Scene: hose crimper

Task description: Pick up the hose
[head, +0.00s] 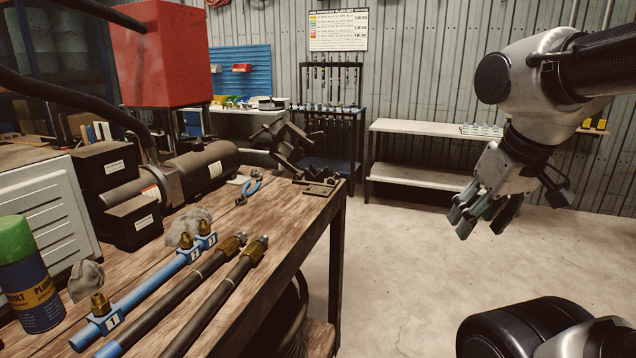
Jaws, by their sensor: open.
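Two dark hoses with brass and metal end fittings lie side by side on the wooden workbench (290,215). One hose (185,302) lies beside a blue rail (155,283) marked with numbers, and the other hose (222,298) lies to its right, nearer the bench edge. Their near ends run out of the picture. My gripper (483,222) is at the right, over the floor and clear of the bench. Its fingers point down and are apart, with nothing between them. It is well away from both hoses.
On the bench are a green-capped can (32,280), black boxes (105,165), a dark motor (200,170), blue-handled pliers (248,190) and crumpled rags (87,280). A white shelf table (425,128) stands at the back.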

